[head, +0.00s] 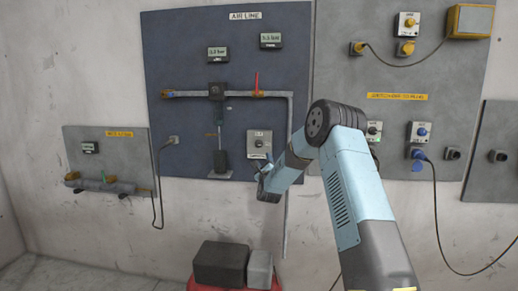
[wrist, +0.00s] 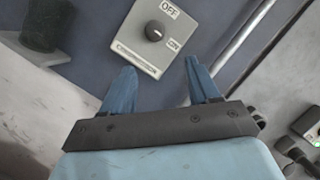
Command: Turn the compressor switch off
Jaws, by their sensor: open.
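The compressor switch is a light grey box (head: 260,144) on the blue AIR LINE panel. In the wrist view it has a round black knob (wrist: 155,31), an OFF label (wrist: 170,9) and an ON label (wrist: 174,44). A small light mark shows on the knob; I cannot tell surely which label it points to. My gripper (head: 262,172) is just below the box in the head view. In the wrist view my gripper (wrist: 161,64) has its two blue fingers apart with nothing between them, and the knob lies beyond the fingertips, apart from them.
A grey pipe (head: 289,170) runs down right of the switch. Dark and grey boxes (head: 221,262) stand below. Other switch panels hang at the right.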

